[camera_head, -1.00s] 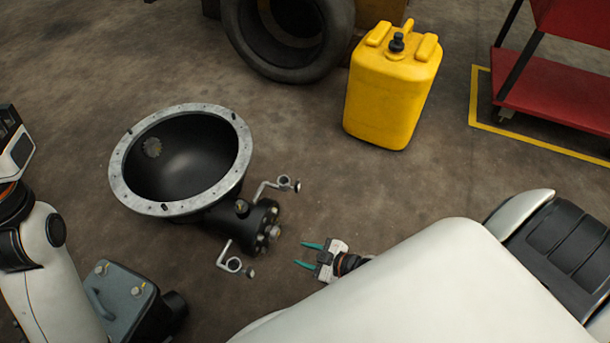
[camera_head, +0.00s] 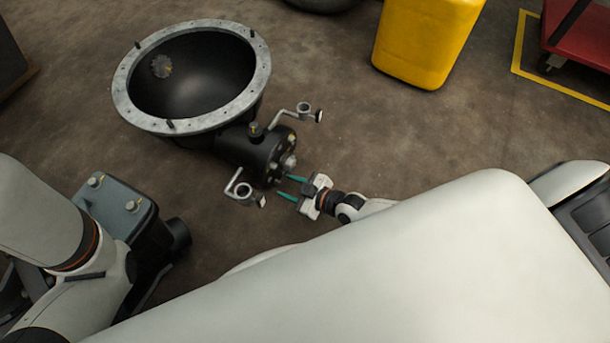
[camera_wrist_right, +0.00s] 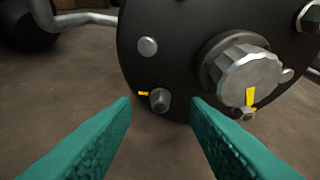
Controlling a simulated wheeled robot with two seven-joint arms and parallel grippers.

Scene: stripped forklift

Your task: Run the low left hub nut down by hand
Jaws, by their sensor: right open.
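The black hub (camera_head: 268,152) carries a round end face with several nuts, which fills the upper part of the right wrist view (camera_wrist_right: 150,20). The low left hub nut (camera_wrist_right: 160,101) is a small grey hex nut near the face's lower edge, with a yellow mark at its left. My right gripper (camera_head: 288,187) is open in front of the hub face. In the right wrist view its teal fingers (camera_wrist_right: 160,108) stand either side of the low left nut, with no contact visible. My left gripper is out of view; only left arm links show.
Bent metal arms (camera_head: 238,188) flank the hub. A wide black bowl-shaped housing (camera_head: 190,80) adjoins it. A yellow canister (camera_head: 425,40) and red cart (camera_head: 580,35) stand behind.

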